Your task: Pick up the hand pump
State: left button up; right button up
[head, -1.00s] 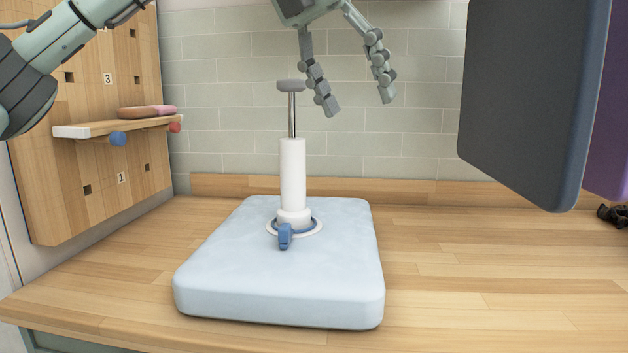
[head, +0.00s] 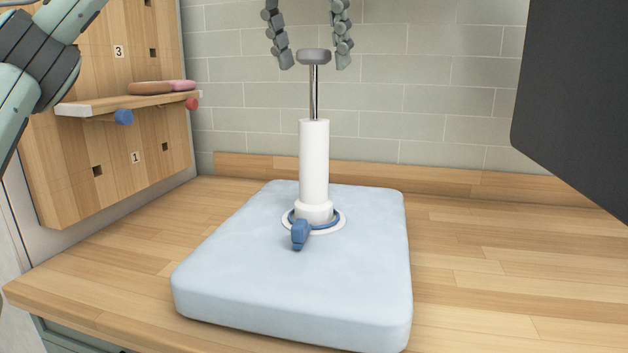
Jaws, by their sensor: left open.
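The hand pump (head: 314,160) stands upright on a pale blue padded block (head: 290,278). It has a white cylinder, a thin metal rod and a grey knob handle (head: 314,56) on top. Its round base has a blue ring and a blue lever (head: 300,235) at the front. My left gripper (head: 315,64) is open, pointing down, with one finger on each side of the knob in the picture. Whether the fingers are level with the knob or behind it in depth I cannot tell. The gripper's palm is above the frame. My right gripper is not in view.
The block lies on a wooden counter (head: 490,270), clear to the right. A wooden pegboard (head: 120,150) at left carries a shelf (head: 130,103) with brown and pink items (head: 162,87). A large dark panel (head: 580,90) blocks the upper right. A tiled wall (head: 420,100) stands behind.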

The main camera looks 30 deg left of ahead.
pick_arm(q)
jog(key=shift+x, duration=0.9)
grip_shut()
jog(key=shift+r, duration=0.1)
